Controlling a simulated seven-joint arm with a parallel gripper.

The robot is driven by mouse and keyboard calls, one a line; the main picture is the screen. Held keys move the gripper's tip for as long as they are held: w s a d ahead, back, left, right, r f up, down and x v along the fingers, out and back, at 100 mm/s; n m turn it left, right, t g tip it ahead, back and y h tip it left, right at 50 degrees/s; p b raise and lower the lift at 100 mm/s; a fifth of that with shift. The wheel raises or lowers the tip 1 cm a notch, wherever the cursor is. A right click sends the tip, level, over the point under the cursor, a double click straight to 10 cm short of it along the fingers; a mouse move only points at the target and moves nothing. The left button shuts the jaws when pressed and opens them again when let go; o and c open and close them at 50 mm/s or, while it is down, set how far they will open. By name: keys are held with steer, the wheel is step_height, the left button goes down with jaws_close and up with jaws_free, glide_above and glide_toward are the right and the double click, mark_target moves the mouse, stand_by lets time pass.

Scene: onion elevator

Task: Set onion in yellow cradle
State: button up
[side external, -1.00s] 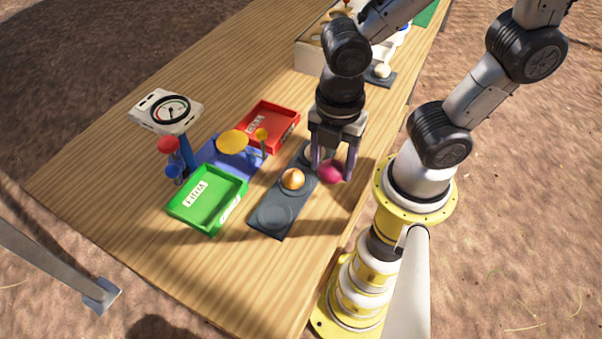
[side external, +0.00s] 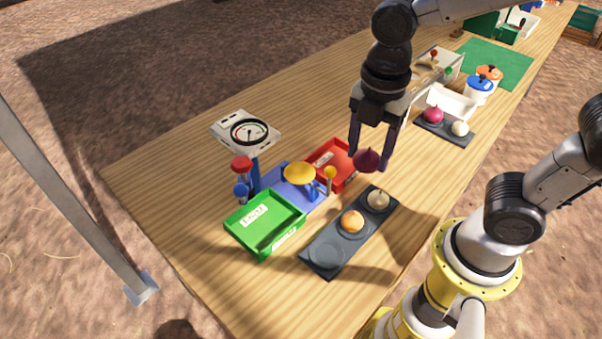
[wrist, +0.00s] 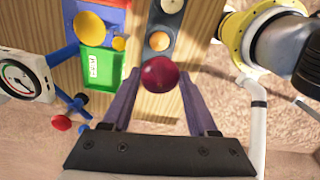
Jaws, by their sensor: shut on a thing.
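My gripper (side external: 374,150) is shut on a dark red onion (side external: 367,160). The onion hangs point down between the fingertips, above the table behind the dark three-well tray. In the wrist view the red onion (wrist: 159,75) sits between the two purple fingers. The yellow cradle (side external: 299,174) is a round shallow disc on the blue scale stand. It looks empty and lies to the left of the held onion, apart from it. The yellow cradle also shows in the wrist view (wrist: 101,41), up and left of the onion.
The dark tray (side external: 318,256) holds an orange onion (side external: 352,221) and a whitish onion (side external: 378,199); its near well is empty. More onions sit farther back.

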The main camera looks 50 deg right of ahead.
steer(key=shift+m, duration=0.7)
steer(key=w+f, duration=0.3)
steer(key=w, duration=0.2)
steer(key=w+f, duration=0.3)
steer(key=w, duration=0.2)
steer(key=w+f, duration=0.2)
steer(key=w, duration=0.3)
steer(key=shift+d+f, duration=0.3)
steer(key=shift+f, duration=0.1)
steer(key=shift+w+a+f, duration=0.1)
steer(key=shift+w+f, duration=0.45)
steer(key=shift+f, duration=0.05)
steer(key=shift+w+f, duration=0.1)
steer(key=shift+f, duration=1.55)
steer(key=shift+f, duration=0.15)
steer(key=o, duration=1.4)
